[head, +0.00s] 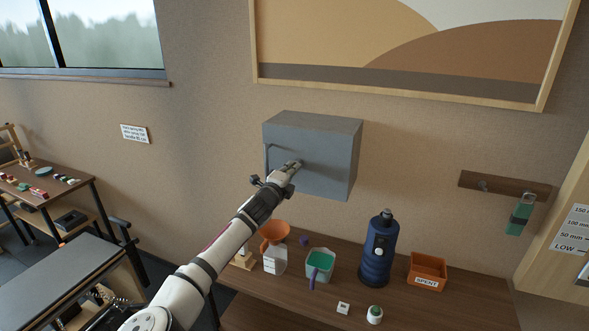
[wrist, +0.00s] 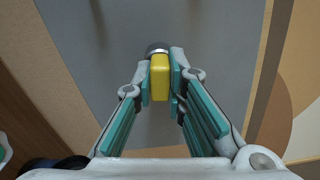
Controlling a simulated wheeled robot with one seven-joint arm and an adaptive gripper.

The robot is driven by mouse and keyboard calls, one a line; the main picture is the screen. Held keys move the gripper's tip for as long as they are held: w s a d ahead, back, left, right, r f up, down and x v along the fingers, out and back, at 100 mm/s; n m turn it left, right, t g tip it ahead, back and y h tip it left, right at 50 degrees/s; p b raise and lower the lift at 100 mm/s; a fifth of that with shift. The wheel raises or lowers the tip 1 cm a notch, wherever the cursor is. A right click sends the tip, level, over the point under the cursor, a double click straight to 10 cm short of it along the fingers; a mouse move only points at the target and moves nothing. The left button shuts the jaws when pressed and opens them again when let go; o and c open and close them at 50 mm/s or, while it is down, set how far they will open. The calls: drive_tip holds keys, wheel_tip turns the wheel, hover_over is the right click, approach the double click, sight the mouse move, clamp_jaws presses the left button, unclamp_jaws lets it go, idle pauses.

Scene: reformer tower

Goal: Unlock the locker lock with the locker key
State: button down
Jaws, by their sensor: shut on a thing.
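The grey locker (head: 338,160) is a box on the wall, with its door shut. My gripper (head: 291,166) is in front of the door, and it also shows in the wrist view (wrist: 160,78). Its fingers are shut on the yellow head of the locker key (wrist: 159,80). The round metal locker lock (wrist: 156,47) shows just beyond the key's head, against the grey door (wrist: 205,30). The key's head is lined up with the lock. The key's shaft is hidden, so I cannot tell how far in it is. In the head view my gripper hides the lock.
A wooden bench (head: 450,300) below the locker holds an orange funnel (head: 275,231), a teal cup (head: 320,262), a blue bottle (head: 377,255) and an orange bin (head: 428,268) marked SPENT. A green tag (head: 520,213) hangs on a wall rack at right.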

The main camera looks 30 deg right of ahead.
drive_tip(key=shift+n, duration=0.7)
drive_tip(key=c, duration=1.2)
unclamp_jaws()
drive_tip(key=shift+v, duration=2.95)
